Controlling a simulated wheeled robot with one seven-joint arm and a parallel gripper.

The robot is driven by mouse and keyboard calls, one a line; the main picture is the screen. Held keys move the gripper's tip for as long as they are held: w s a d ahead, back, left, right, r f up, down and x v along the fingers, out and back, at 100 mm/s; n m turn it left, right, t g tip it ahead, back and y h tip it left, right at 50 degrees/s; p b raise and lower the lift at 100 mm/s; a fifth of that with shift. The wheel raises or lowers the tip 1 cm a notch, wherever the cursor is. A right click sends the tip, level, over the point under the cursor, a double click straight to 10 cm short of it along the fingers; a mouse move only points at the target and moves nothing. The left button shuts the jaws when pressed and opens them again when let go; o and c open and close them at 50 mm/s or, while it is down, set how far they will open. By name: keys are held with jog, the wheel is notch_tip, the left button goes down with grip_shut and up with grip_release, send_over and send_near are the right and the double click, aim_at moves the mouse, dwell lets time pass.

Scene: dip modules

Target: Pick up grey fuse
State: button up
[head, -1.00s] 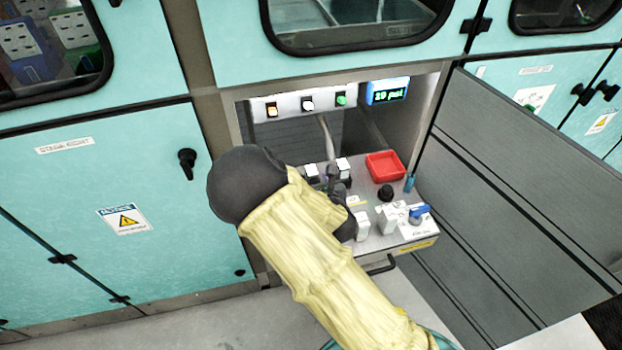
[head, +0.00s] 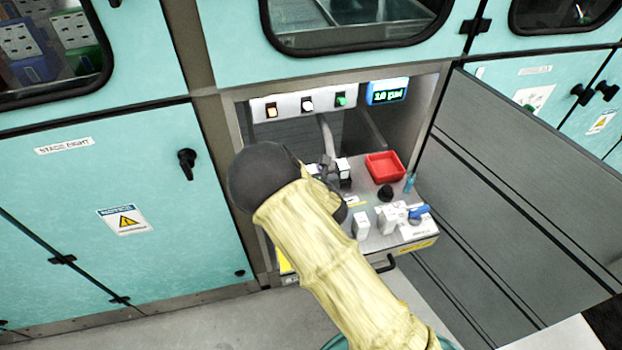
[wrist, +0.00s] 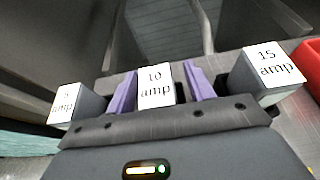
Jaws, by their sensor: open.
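In the wrist view, three fuses stand in a row: a 5 amp fuse (wrist: 68,103) at left, a 10 amp fuse (wrist: 155,86) in the middle and a 15 amp fuse (wrist: 265,72) at right. Each has a white labelled face; the outer two show grey sides, while the middle one's sides are mostly hidden. My gripper (wrist: 161,78) is open, its purple fingers on either side of the 10 amp fuse, with a gap visible at right. In the head view, my arm hides the gripper and part of the row; a white-topped fuse (head: 343,165) shows beyond it.
A red tray (head: 397,172) sits at the back right of the metal shelf. A black knob (head: 385,193), a blue-handled valve (head: 418,212) and a white block (head: 361,226) stand on its right part. Cabinet walls and a switch panel (head: 290,106) enclose the bay.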

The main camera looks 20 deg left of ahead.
dwell(0.4)
jog(key=c, duration=1.1)
notch_tip(320, 180, up, 10)
jog(key=shift+r+p, duration=0.1)
jog(key=shift+p, duration=0.35)
